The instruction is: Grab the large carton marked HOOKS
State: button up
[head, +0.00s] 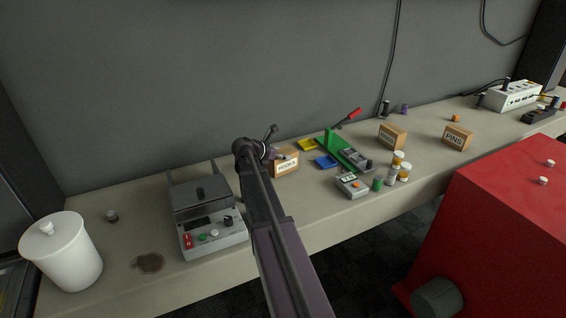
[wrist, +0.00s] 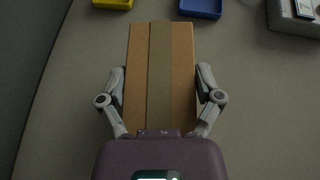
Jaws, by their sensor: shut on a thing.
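The carton marked HOOKS (head: 286,164) is a brown box with a white label, on the bench just right of the end of my arm in the head view. In the wrist view the carton (wrist: 161,75) shows from above with a tan tape strip down its middle. My gripper (wrist: 161,88) has one finger against each long side of it and is shut on it. In the head view my gripper (head: 268,152) is partly hidden by my own arm. I cannot tell whether the carton is lifted off the bench.
Blue (head: 326,161) and yellow (head: 307,145) trays lie just beyond. A green fixture (head: 342,147), small jars (head: 397,160), and two other cartons, one marked PINS (head: 457,137), stand to the right. A grey device (head: 207,213) and white canister (head: 62,252) stand left.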

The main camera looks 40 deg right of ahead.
jog(key=shift+r, duration=0.15)
notch_tip(320, 180, up, 2)
jog(key=shift+r+p, duration=0.1)
jog(key=shift+p, duration=1.1)
jog(key=shift+r+p, duration=0.8)
jog(key=shift+p, duration=0.05)
jog(key=s, duration=1.6)
jog(key=shift+r+p, duration=0.45)
jog(key=shift+d, duration=0.1)
